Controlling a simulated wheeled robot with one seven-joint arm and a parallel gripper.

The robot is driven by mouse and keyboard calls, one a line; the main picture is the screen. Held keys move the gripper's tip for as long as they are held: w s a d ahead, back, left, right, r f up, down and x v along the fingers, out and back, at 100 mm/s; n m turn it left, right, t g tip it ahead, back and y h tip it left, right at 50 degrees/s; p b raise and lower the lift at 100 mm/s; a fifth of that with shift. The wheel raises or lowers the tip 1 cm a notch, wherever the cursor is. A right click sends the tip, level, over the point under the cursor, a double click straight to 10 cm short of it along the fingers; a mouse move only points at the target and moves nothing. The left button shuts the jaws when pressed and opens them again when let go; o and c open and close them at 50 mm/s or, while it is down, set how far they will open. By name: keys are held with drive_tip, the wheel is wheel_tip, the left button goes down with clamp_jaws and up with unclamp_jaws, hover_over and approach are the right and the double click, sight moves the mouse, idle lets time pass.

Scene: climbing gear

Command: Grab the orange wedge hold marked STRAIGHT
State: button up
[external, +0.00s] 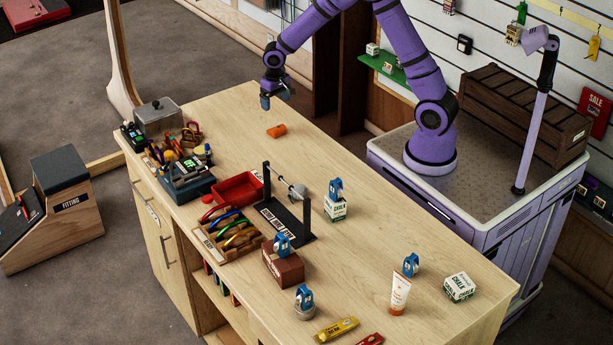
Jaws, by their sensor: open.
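An orange hold (277,131) lies on the bare wooden counter top toward its far end. It looks like a small wedge, but any marking on it is too small to read. My gripper (279,101) hangs above the counter, higher than the orange hold and apart from it. It points downward with its jaws open, and I see nothing between them.
The counter (365,235) is clear around the orange hold. A red tray (238,188), a black rack with a bar (287,215) and a blue tool box (187,182) stand nearer. A metal-lidded box (157,115) sits at the left edge. Chalk boxes (460,288) stand rightward.

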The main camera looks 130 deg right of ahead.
sight(277, 128)
drive_tip(key=shift+m, duration=0.7)
drive_tip(key=d+f, duration=0.1)
drive_tip(key=s+d+f, duration=0.1)
drive_tip(key=f, duration=0.1)
drive_tip(key=s+d+f, duration=0.1)
drive_tip(key=shift+s+d+f, duration=0.1)
drive_tip(key=shift+d+f, duration=0.05)
drive_tip(key=shift+d, duration=0.2)
drive_tip(key=f, duration=1)
drive_tip(key=shift+a+f, duration=0.15)
drive_tip(key=shift+a, duration=0.05)
drive_tip(key=shift+c, duration=0.2)
drive_tip(key=c, duration=1)
